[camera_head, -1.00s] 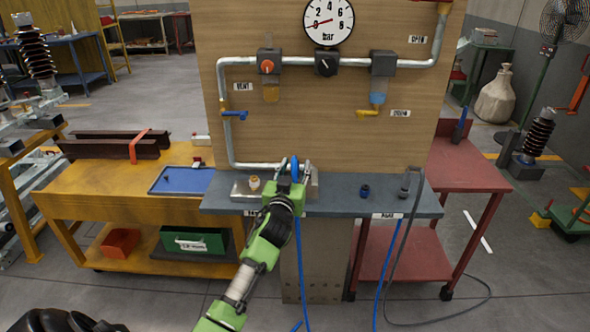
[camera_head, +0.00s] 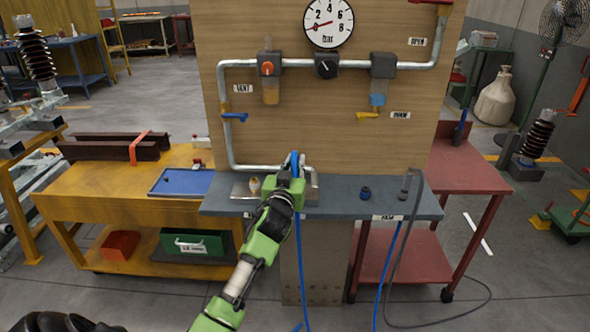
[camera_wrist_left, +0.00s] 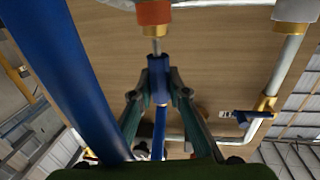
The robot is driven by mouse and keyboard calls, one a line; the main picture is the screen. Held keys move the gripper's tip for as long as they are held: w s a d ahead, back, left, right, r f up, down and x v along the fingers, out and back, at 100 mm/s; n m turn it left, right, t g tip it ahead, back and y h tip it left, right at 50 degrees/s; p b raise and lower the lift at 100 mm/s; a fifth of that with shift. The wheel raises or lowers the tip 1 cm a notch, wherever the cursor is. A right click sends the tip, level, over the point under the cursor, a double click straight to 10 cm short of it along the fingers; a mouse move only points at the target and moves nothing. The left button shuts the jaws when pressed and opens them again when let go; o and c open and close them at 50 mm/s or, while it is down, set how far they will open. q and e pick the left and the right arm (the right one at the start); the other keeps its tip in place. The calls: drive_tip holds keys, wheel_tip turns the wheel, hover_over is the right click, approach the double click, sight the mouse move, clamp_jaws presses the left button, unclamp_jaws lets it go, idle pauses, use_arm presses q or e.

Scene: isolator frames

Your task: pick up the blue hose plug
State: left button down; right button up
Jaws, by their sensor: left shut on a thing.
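The blue hose plug (camera_wrist_left: 158,80) shows in the left wrist view, a blue body with a thin metal tip pointing up the picture. My left gripper (camera_wrist_left: 158,97) is shut on it, one finger on each side. In the head view the plug (camera_head: 294,160) stands upright between the fingertips of my left gripper (camera_head: 293,168), over the grey-blue shelf. The gripper and wrist hide its lower part and part of the shelf. A blue hose (camera_head: 301,255) hangs below the gripper in front of the panel.
The wooden panel (camera_head: 340,125) with gauge, pipes and valves stands just behind. On the shelf (camera_head: 335,205) are a brass-topped fitting (camera_head: 254,184), a dark blue fitting (camera_head: 365,193) and a grey hose end (camera_head: 405,188). A blue tray (camera_head: 180,182) lies on the yellow bench at left.

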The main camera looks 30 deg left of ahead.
use_arm(q)
drive_tip(key=s+d+r, duration=0.3)
drive_tip(key=s+r, duration=0.8)
drive_tip(key=s, duration=0.2)
drive_tip(key=shift+s+d, duration=0.25)
drive_tip(key=shift+d, duration=0.1)
wheel_tip(320, 180, up, 3)
drive_tip(key=p, duration=0.3)
drive_tip(key=shift+r+p, duration=0.15)
drive_tip(key=shift+p, duration=0.25)
